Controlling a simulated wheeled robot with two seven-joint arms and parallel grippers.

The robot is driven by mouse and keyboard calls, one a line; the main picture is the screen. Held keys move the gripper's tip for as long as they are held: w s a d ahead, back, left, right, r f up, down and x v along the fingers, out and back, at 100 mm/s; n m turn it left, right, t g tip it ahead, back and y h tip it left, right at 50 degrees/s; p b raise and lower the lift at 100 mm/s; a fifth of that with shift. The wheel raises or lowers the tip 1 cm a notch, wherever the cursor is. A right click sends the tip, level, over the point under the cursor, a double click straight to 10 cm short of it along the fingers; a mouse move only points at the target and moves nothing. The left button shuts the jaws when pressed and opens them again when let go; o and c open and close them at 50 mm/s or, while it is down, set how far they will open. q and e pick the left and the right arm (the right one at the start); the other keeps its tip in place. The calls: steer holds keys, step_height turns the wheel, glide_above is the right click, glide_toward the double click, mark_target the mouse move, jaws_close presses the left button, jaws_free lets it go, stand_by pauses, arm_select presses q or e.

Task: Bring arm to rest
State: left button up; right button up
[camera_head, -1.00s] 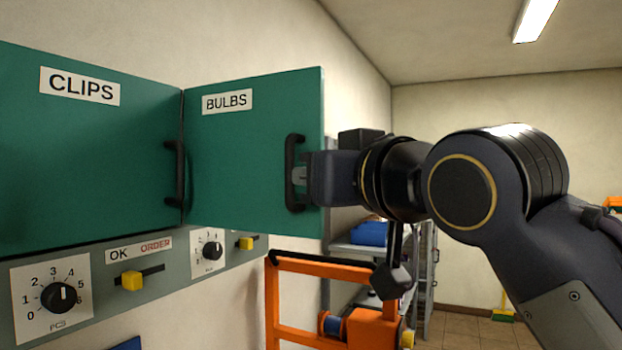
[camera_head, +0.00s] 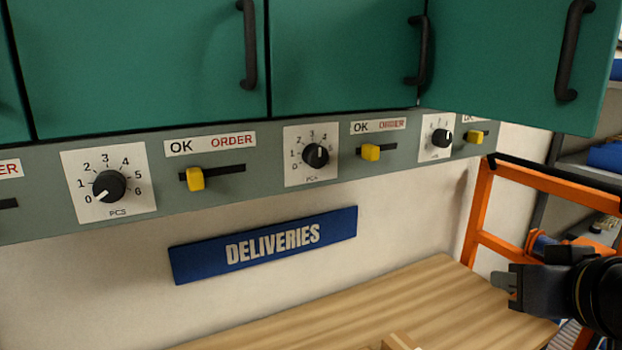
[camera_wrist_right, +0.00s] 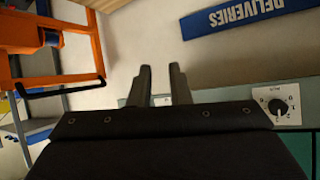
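My right gripper (camera_head: 503,281) is at the lower right of the head view, below the green cabinet doors and in front of the orange frame. It touches no handle. In the right wrist view, the two fingers (camera_wrist_right: 161,78) stand apart with nothing between them. My left gripper is not in view.
A green door (camera_head: 510,70) with a black handle (camera_head: 574,50) stands swung out at the upper right. A panel (camera_head: 265,150) with knobs and yellow sliders runs below the cabinets. A blue DELIVERIES sign (camera_head: 265,244) hangs above a wooden top (camera_head: 330,318). The orange frame (camera_head: 480,210) stands at the right.

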steer(key=s+a+f+g+y, duration=0.1)
steer(key=s+a+f+g, duration=0.1)
steer(key=f, duration=0.6)
steer(key=s+a+f+g+y, duration=0.1)
steer(key=s+a+f+g, duration=0.1)
steer(key=f, duration=0.6)
steer(key=s+a+f+g+y, duration=0.1)
steer(key=s+a+f+g, duration=0.1)
steer(key=s+f, duration=0.3)
step_height(320, 180, down, 4)
steer(key=shift+s+a+f+y, duration=0.1)
steer(key=shift+s+a+y, duration=0.3)
steer(key=shift+a, duration=0.3)
